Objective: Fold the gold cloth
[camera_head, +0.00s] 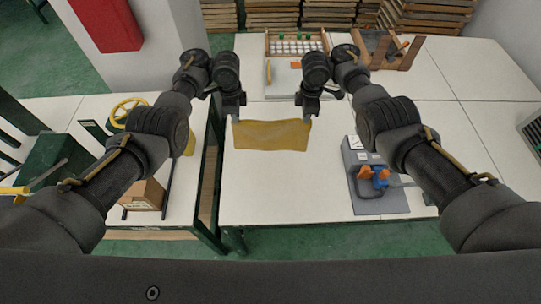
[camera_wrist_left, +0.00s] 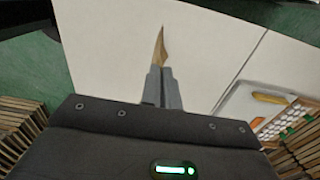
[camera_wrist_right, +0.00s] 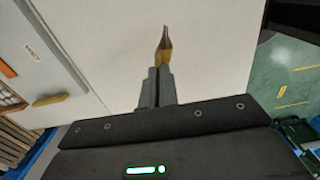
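The gold cloth (camera_head: 271,135) hangs stretched between my two grippers in the head view, its lower part at or just above the white table; I cannot tell whether it touches. My left gripper (camera_head: 236,113) is shut on its upper left corner. My right gripper (camera_head: 308,112) is shut on its upper right corner. In the left wrist view the cloth (camera_wrist_left: 160,47) shows as a thin gold edge beyond the shut fingers (camera_wrist_left: 161,72). In the right wrist view it (camera_wrist_right: 165,45) also shows edge-on beyond the shut fingers (camera_wrist_right: 158,75).
A grey board with orange and blue parts (camera_head: 376,190) lies right of the cloth. A wooden crate (camera_head: 296,43), a white board (camera_head: 284,80) and a wooden rack (camera_head: 390,50) stand behind. A side table with a yellow wheel (camera_head: 124,111) and a cardboard box (camera_head: 143,195) is at left. The table in front of the cloth is clear.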

